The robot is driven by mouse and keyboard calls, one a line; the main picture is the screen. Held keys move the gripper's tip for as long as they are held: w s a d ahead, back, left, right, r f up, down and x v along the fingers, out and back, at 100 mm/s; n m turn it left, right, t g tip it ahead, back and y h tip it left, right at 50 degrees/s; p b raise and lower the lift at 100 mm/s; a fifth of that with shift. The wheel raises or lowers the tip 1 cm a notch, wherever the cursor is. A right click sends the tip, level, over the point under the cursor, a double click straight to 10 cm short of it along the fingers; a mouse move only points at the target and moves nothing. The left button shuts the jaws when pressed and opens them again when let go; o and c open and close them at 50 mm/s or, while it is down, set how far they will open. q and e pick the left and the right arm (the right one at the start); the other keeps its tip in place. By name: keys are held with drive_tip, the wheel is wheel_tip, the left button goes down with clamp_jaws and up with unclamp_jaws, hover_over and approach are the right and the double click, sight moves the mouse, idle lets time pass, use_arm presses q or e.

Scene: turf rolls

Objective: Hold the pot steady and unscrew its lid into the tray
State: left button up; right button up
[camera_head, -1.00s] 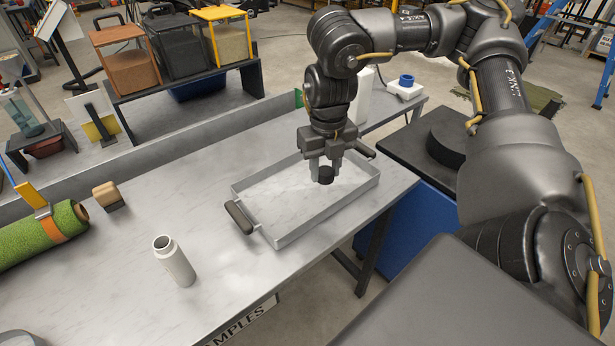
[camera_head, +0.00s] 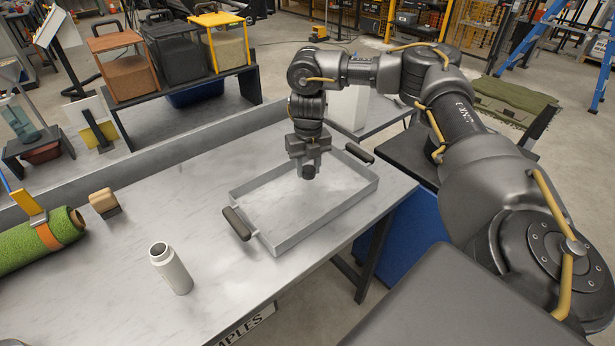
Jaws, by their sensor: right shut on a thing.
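The pot (camera_head: 171,270) is a pale grey-white bottle with an open, narrower neck. It stands on the table left of the tray, with no lid on it. The tray (camera_head: 268,239) is a shallow grey metal box with dark handles. My right gripper (camera_head: 309,165) points down over the far part of the tray. It is shut on the dark round lid (camera_head: 309,173), which it holds above the tray floor. My left gripper is not in view, and nothing is holding the pot.
A green turf roll (camera_head: 38,243) with an orange band lies at the left on the grey table (camera_head: 130,312). A wood-topped block (camera_head: 103,202) stands behind the pot. Sample bins (camera_head: 122,66) stand on a rack at the back. The table between pot and tray is clear.

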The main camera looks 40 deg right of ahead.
sight(307, 167)
drive_tip(key=shift+w+f, duration=0.2)
drive_tip(key=shift+f, duration=0.15)
wheel_tip(307, 167, down, 3)
drive_tip(key=shift+w+d+r, duration=0.1)
drive_tip(key=shift+f, duration=0.2)
drive_tip(key=o, duration=1)
drive_tip(key=shift+f, duration=0.1)
drive_tip(key=shift+o, duration=0.2)
wheel_tip(307, 167, up, 12)
drive_tip(key=shift+r+p, duration=0.2)
drive_tip(key=shift+p, duration=0.45)
